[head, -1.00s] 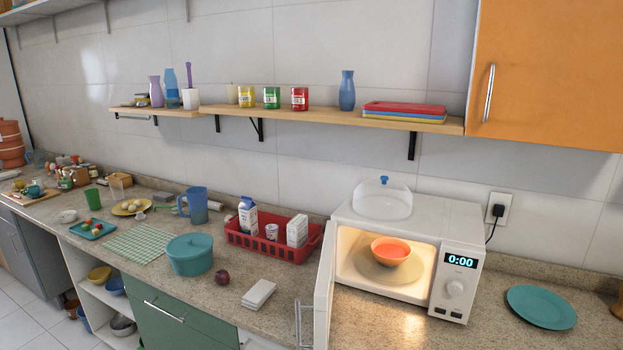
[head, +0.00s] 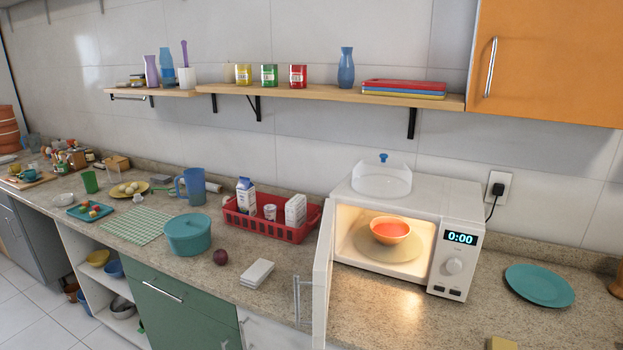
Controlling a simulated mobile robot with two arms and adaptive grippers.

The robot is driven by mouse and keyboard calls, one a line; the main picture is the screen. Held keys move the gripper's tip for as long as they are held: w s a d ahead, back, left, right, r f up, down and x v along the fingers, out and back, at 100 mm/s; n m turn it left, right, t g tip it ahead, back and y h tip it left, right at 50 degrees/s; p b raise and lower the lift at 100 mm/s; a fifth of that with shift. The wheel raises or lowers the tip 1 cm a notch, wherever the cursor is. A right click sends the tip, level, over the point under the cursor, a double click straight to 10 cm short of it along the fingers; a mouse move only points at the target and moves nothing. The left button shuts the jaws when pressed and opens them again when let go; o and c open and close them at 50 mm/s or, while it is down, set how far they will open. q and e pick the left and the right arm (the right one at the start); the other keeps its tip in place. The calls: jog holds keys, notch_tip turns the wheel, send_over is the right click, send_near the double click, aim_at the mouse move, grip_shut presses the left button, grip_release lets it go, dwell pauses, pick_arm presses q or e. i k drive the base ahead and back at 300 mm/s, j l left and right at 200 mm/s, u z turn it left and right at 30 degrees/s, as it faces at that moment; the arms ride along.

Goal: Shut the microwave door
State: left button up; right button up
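The white microwave (head: 459,204) stands on the counter against the tiled wall. Its door (head: 322,275) is wide open, hinged at the left side and swung out toward the front, seen nearly edge-on. A door handle (head: 297,298) shows on the door's left side. Inside the lit cavity an orange bowl with red contents (head: 390,231) sits on the round turntable (head: 365,246). The display reads 0:00. Neither of my grippers is in view.
White stacked pieces (head: 257,272), a red basket (head: 242,224) and a dark red fruit (head: 220,257) lie left of the door. A teal plate (head: 539,285) lies right of the microwave. A clear dome (head: 382,180) sits on top. Counter before the cavity is clear.

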aim_at(322, 271)
jog(key=j+z, duration=0.45)
jog(key=j, duration=0.4)
jog(key=j+z, duration=0.4)
jog(key=j, duration=0.45)
